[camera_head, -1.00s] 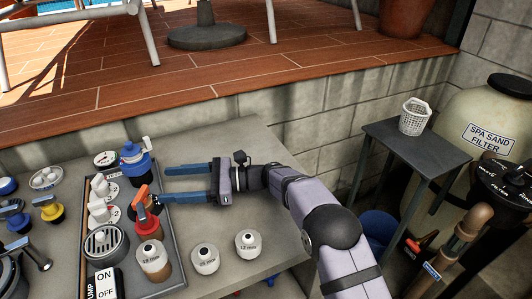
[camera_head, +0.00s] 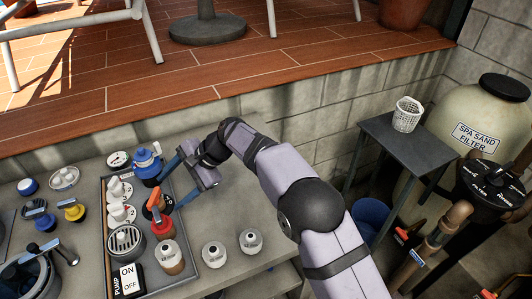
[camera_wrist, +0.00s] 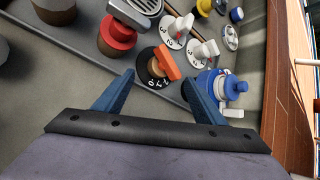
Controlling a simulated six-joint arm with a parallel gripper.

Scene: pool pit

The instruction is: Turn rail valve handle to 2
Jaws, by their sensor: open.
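An orange lever handle (camera_head: 159,200) sits on a round black dial with white digits on the panel; it also shows in the wrist view (camera_wrist: 168,62), with the dial (camera_wrist: 154,70) under it. No label naming it the rail valve can be read, and I cannot tell which digit it points to. My gripper (camera_head: 170,190) is tilted down beside it, its two blue fingers apart and empty. In the wrist view my gripper (camera_wrist: 158,78) has its fingertips on either side of the dial, with the handle ahead between them; contact cannot be told.
A blue valve (camera_head: 147,165) stands close by the upper finger. The bench behind my gripper is clear.

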